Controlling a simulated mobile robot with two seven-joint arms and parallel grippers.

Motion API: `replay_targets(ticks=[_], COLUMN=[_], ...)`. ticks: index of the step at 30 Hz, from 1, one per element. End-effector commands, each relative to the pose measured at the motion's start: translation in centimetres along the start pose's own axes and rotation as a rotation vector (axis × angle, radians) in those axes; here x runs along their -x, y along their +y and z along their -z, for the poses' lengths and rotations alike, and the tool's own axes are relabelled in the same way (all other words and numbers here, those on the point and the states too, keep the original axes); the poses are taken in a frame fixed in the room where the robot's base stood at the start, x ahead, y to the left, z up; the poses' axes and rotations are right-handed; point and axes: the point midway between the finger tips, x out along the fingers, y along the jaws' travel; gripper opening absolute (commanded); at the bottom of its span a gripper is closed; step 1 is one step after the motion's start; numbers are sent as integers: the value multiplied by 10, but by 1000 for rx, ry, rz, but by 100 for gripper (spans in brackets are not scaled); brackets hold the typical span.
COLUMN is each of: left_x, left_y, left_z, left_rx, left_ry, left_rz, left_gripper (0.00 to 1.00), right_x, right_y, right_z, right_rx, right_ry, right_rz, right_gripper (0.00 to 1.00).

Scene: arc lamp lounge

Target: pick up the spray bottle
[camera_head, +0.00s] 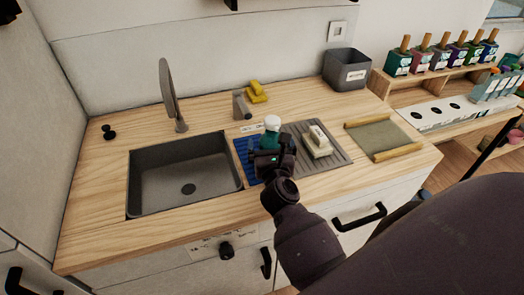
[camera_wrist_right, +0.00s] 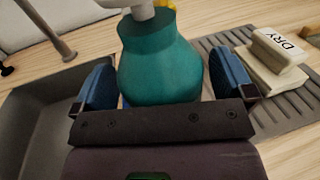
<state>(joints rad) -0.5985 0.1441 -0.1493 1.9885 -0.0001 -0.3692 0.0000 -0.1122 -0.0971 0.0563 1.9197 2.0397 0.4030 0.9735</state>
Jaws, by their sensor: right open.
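The spray bottle (camera_head: 271,138), teal with a white top, stands upright on the counter right of the sink. In the right wrist view the bottle's teal body (camera_wrist_right: 160,62) fills the middle, and its white top is cut off by the upper edge. My right gripper (camera_head: 269,154) reaches it from the front, and the wrist hides the bottle's lower part in the head view. Its two blue fingers (camera_wrist_right: 165,85) are open, one on each side of the bottle, with a small gap visible on the right. My left gripper is not in view.
A grey sink (camera_head: 187,178) with a tall faucet (camera_head: 172,95) lies left. A block marked DRY (camera_wrist_right: 278,50) sits on the ribbed grey drainboard (camera_head: 338,158) close right of the bottle. A green tray (camera_head: 378,136), grey bin (camera_head: 345,70) and yellow item (camera_head: 256,93) stand farther off.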

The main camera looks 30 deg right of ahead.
Motion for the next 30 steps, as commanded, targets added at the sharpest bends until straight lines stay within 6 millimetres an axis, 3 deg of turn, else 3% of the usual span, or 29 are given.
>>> replay_targets(ticks=[7,20,30], left_x=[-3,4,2], left_y=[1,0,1], left_z=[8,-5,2], left_rx=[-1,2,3], left_ry=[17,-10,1], left_rz=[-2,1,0], left_gripper=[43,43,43], right_x=[0,0,0], right_y=[-1,-1,-1], right_z=[0,0,-7], right_rx=[0,-1,-1], right_ry=[0,0,-4], right_rz=[0,0,-1], right_gripper=[100,34,32])
